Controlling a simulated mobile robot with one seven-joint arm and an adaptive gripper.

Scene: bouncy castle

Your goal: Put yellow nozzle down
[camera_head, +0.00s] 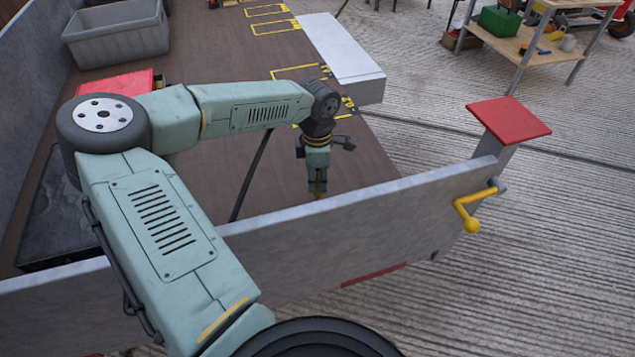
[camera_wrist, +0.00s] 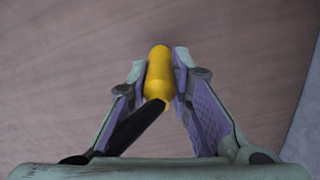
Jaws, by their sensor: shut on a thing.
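The yellow nozzle (camera_wrist: 159,75) is between the two finger pads of my gripper (camera_wrist: 160,88) in the wrist view. My gripper is shut on it. A black tube-like piece (camera_wrist: 135,126) runs from the nozzle's near end down to the left. In the head view my gripper (camera_head: 318,186) points down over the brown deck, behind the grey side wall. Whether the nozzle touches the deck cannot be told.
The brown deck (camera_head: 215,65) has yellow outlined boxes. A grey wall (camera_head: 345,235) with a yellow crank (camera_head: 467,213) stands close in front of my gripper. A white box (camera_head: 340,50), a grey bin (camera_head: 118,35) and a red-topped post (camera_head: 508,118) stand around.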

